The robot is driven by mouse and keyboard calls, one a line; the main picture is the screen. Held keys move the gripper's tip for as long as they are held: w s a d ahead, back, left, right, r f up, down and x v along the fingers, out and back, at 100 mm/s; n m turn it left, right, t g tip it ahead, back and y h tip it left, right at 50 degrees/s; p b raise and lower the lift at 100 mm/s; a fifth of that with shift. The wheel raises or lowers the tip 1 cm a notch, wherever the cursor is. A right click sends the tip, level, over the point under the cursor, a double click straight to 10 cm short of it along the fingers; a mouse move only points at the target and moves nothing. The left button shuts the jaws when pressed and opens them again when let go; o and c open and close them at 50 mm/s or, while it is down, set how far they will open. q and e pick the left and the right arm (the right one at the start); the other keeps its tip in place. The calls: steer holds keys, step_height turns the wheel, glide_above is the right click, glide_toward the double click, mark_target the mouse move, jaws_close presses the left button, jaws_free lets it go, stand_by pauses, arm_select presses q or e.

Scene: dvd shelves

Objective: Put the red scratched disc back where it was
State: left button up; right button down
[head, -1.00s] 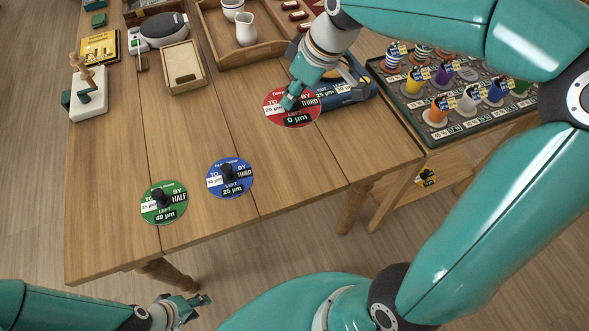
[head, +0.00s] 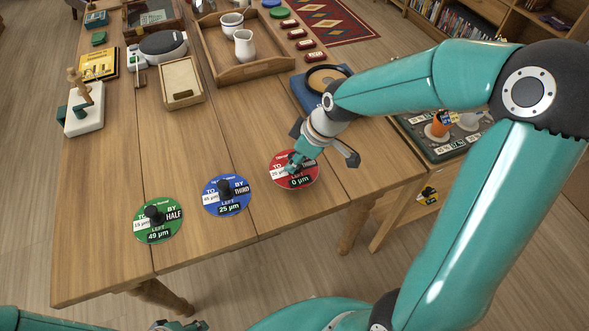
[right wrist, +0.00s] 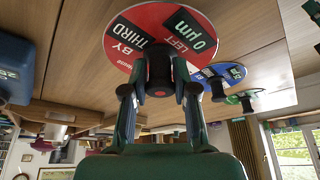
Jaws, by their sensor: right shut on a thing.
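The red disc (head: 308,178) has a label reading "by third, left 0 µm" and a black knob at its middle. My right gripper (head: 293,163) is shut on that knob; the right wrist view shows both fingers (right wrist: 160,92) on either side of it. The red disc also fills the upper middle of the right wrist view (right wrist: 140,25). It is at or just above the table; I cannot tell whether it touches. A blue disc (head: 240,205) and a green disc (head: 170,230) lie to its left. My left gripper (head: 178,326) barely shows at the bottom edge.
Behind the right gripper a blue case (head: 308,97) with a round tan item stands on the table (head: 120,200). A wooden tray (head: 215,50) with white jugs and a small tan box (head: 181,83) stand farther back. A rack of coloured items (head: 448,150) is at right.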

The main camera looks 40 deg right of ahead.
steer(key=shift+f, duration=2.05)
steer(key=c, duration=0.7)
jaws_free()
steer(key=shift+c, duration=0.2)
steer(key=shift+r, duration=0.15)
steer(key=shift+s+d+r, duration=0.1)
steer(key=shift+r, duration=0.2)
steer(key=v, duration=1.1)
steer(key=shift+p, duration=0.35)
steer(key=shift+r, duration=0.1)
